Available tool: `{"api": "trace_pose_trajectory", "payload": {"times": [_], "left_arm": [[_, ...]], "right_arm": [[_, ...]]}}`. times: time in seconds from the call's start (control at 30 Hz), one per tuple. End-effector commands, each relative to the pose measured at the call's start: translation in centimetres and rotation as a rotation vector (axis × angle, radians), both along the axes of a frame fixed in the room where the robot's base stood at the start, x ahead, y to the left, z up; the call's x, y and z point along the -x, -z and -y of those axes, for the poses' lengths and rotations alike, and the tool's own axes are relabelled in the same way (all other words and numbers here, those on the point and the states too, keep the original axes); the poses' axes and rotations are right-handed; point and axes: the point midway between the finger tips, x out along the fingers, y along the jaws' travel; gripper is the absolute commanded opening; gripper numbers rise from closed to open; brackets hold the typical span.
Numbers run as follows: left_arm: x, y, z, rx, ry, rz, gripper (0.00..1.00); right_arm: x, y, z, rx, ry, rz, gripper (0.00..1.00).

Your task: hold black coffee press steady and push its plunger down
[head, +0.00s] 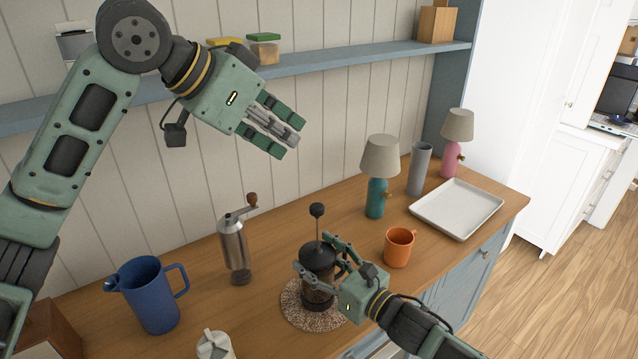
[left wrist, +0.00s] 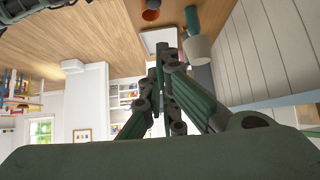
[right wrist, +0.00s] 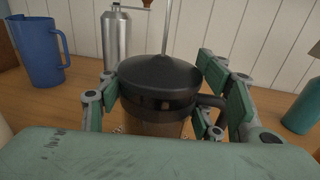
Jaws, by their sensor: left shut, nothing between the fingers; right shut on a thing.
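The black coffee press (head: 318,262) stands upright on a round speckled mat (head: 291,310) on the wooden counter. Its plunger rod is raised, with a black knob (head: 317,210) on top. My right gripper (head: 318,255) is shut on the press around its upper body, just below the lid. The press (right wrist: 160,85) fills the middle of the right wrist view between the fingers (right wrist: 165,100); its knob is out of that frame. My left gripper (head: 287,142) is shut and empty in the air, above and to the left of the knob, clear of it.
A steel grinder (head: 235,250) and a blue pitcher (head: 153,295) stand left of the press. An orange mug (head: 399,248), a teal lamp (head: 378,170), a grey cylinder (head: 420,168) and a white tray (head: 457,208) are to the right. A wall shelf (head: 330,62) runs behind my left arm.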

Motion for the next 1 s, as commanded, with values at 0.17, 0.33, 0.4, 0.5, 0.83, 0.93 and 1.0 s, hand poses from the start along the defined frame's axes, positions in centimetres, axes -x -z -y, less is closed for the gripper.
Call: {"api": "trace_pose_trajectory", "payload": {"times": [0.17, 0.33, 0.4, 0.5, 0.83, 0.93, 1.0], "left_arm": [[0.5, 1.2, 0.4, -0.016, 0.019, -0.033, 0.00], [-0.7, 3.3, 2.0, -0.015, 0.019, -0.035, 0.00], [-1.4, 4.5, 2.9, -0.015, 0.018, -0.035, 0.00], [-2.3, 6.0, 4.2, -0.015, 0.018, -0.034, 0.00], [-3.4, 10.6, 5.5, -0.014, 0.016, -0.030, 0.00], [-3.4, 11.3, 5.5, -0.014, 0.016, -0.030, 0.00], [-3.4, 11.5, 5.5, -0.014, 0.016, -0.028, 0.00]], "right_arm": [[0.0, 0.0, 0.0, 0.001, 0.001, 0.001, 0.11], [0.0, 0.0, 0.0, 0.001, 0.000, 0.001, 0.11], [0.0, 0.0, 0.0, 0.001, 0.000, 0.001, 0.11], [0.0, 0.0, 0.0, 0.001, 0.000, 0.001, 0.11], [0.0, 0.0, 0.0, 0.001, 0.001, 0.001, 0.11], [0.0, 0.0, 0.0, 0.001, 0.001, 0.001, 0.11], [0.0, 0.0, 0.0, 0.001, 0.001, 0.001, 0.11]]}}
